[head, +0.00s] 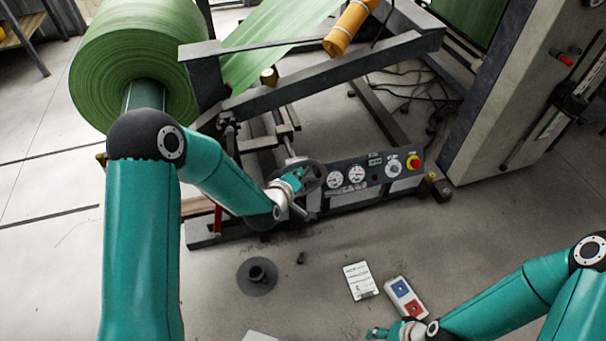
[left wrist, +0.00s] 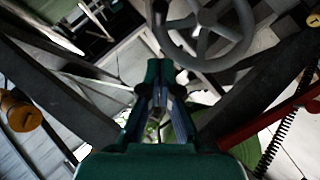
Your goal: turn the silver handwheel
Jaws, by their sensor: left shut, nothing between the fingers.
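The handwheel (head: 323,176) is a spoked ring on the machine frame, left of the gauge panel; it looks dark in the head view. In the left wrist view the handwheel (left wrist: 208,17) is grey, at the top, partly cut off by the edge. My left gripper (head: 294,183) is at the wheel's left side in the head view and overlaps part of it. In the left wrist view the left gripper (left wrist: 160,85) is shut and empty, below the wheel rim; contact cannot be told. My right gripper (head: 378,332) is low at the bottom edge, far from the wheel.
A gauge panel (head: 375,172) with a red button adjoins the wheel. A big green roll (head: 130,60) stands at the upper left. Dark frame beams (left wrist: 270,90) flank the left gripper.

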